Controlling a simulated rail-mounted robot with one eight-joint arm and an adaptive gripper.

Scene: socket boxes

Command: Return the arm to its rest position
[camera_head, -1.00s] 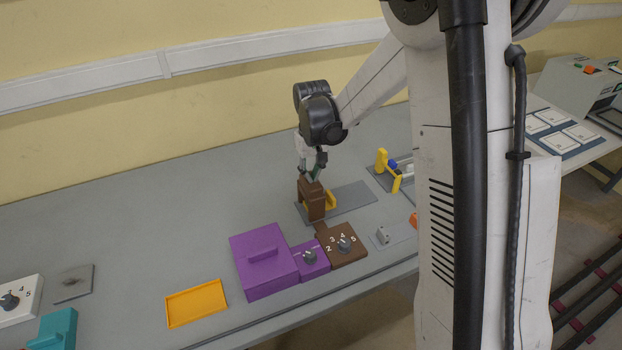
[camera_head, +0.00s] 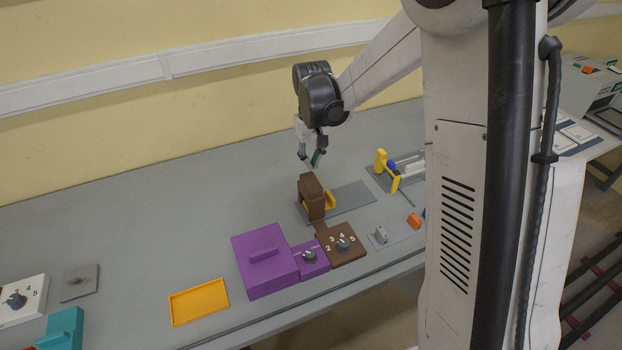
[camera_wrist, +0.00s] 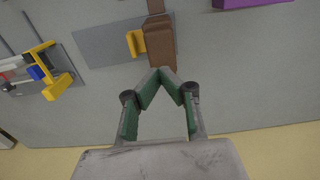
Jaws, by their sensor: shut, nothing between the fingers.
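My gripper (camera_head: 312,160) hangs from my arm above the brown block, pointing down, with a visible gap between it and the block. In the wrist view the gripper (camera_wrist: 162,76) shows green pads with the fingertips drawn together and nothing held. The brown upright block (camera_head: 312,197) stands on the table beside a yellow part (camera_head: 331,199) on a grey plate (camera_head: 354,198). In the wrist view the brown block (camera_wrist: 160,42) lies just beyond the fingertips.
A purple box (camera_head: 262,262) with a dial and a brown dial panel (camera_head: 346,246) stand in front. A yellow tray (camera_head: 199,302), a teal piece (camera_head: 64,328) and a white dial box (camera_head: 22,300) lie left. A yellow clamp-like fixture (camera_head: 388,170) stands right. The back of the table is clear.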

